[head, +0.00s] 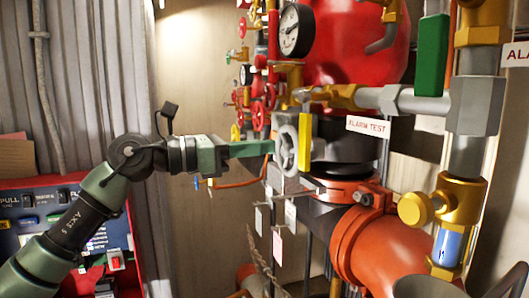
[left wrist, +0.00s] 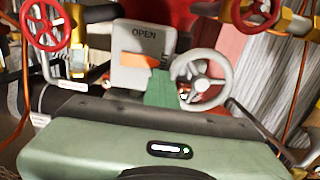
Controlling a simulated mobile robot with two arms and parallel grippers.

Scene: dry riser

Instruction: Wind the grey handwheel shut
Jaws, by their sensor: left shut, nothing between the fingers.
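The grey handwheel (head: 287,152) is mounted on the pipework in the middle of the head view, seen nearly edge-on, with a yellow bar just right of it. In the left wrist view the wheel (left wrist: 202,84) shows its spokes and hub, right of a grey plate marked OPEN. My left gripper (head: 268,147) reaches in from the left with its green fingers shut and nothing between them. The fingertips (left wrist: 160,90) end at the wheel's left side; I cannot tell whether they touch it. My right gripper is not in view.
Several small red handwheels (head: 261,116) stand behind, left of a pressure gauge (head: 296,30). A large orange-red pipe (head: 385,245) is below right, and an ALARM TEST tag (head: 368,127) hangs right of the wheel. A red cabinet (head: 60,190) stands at left behind my arm.

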